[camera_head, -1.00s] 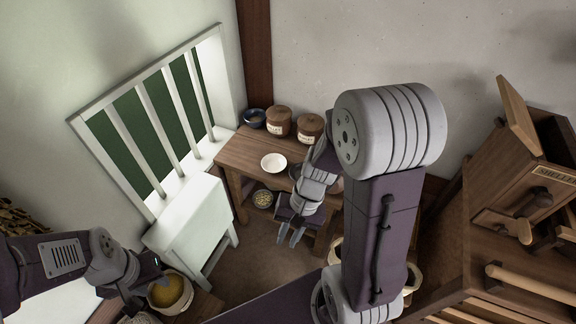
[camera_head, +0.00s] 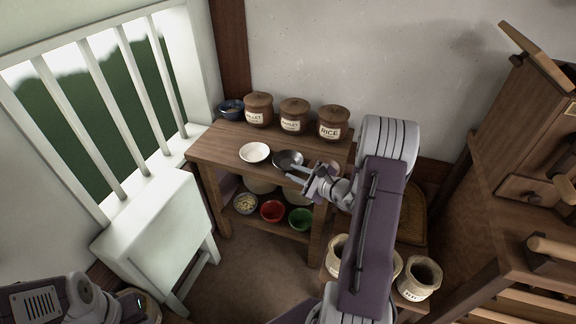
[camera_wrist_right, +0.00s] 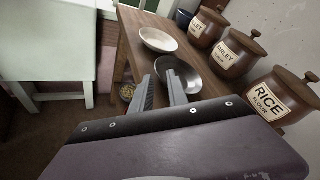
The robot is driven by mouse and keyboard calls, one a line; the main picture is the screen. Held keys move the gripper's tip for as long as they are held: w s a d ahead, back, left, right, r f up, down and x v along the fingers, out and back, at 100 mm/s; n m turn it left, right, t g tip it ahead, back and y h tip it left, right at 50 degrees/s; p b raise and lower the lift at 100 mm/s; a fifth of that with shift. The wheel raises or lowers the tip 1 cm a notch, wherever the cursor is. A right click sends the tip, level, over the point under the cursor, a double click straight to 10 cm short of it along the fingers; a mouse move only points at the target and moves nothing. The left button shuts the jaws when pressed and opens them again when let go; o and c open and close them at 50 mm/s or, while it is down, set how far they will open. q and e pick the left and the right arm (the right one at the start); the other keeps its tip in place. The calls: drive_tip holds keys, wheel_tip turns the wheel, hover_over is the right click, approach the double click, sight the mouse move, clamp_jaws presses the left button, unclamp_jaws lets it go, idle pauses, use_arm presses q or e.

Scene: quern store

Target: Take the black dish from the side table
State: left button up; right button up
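The black dish (camera_head: 288,158) sits on the wooden side table (camera_head: 225,146), near its front edge and right of a white dish (camera_head: 255,152). In the right wrist view the black dish (camera_wrist_right: 184,74) lies just beyond my fingers. My right gripper (camera_head: 285,168) is open at the dish's near rim. In the right wrist view its two fingers (camera_wrist_right: 161,82) stand apart, the right one overlapping the dish and the left one outside its rim. I cannot tell if they touch it. My left gripper (camera_head: 140,300) is low at the left, its fingers unclear.
Lidded jars, one labelled RICE (camera_head: 333,124), and a blue bowl (camera_head: 231,108) line the table's back. Red (camera_head: 272,211) and green (camera_head: 301,219) bowls sit on the lower shelf. A white stand (camera_head: 160,225) is left; a wooden cabinet (camera_head: 500,215) is right.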

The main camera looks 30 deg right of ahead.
sight(285, 170)
drive_tip(key=shift+w+a+f, duration=0.15)
drive_tip(key=shift+w+f, duration=0.05)
drive_tip(key=shift+w, duration=0.1)
drive_tip(key=b+x, duration=0.1)
drive_tip(key=x, duration=0.3)
drive_tip(key=shift+w+a+b, duration=0.1)
drive_tip(key=shift+w+b, duration=0.1)
drive_tip(key=shift+b, duration=0.1)
clamp_jaws()
drive_tip(key=shift+s+f, duration=0.1)
idle(0.8)
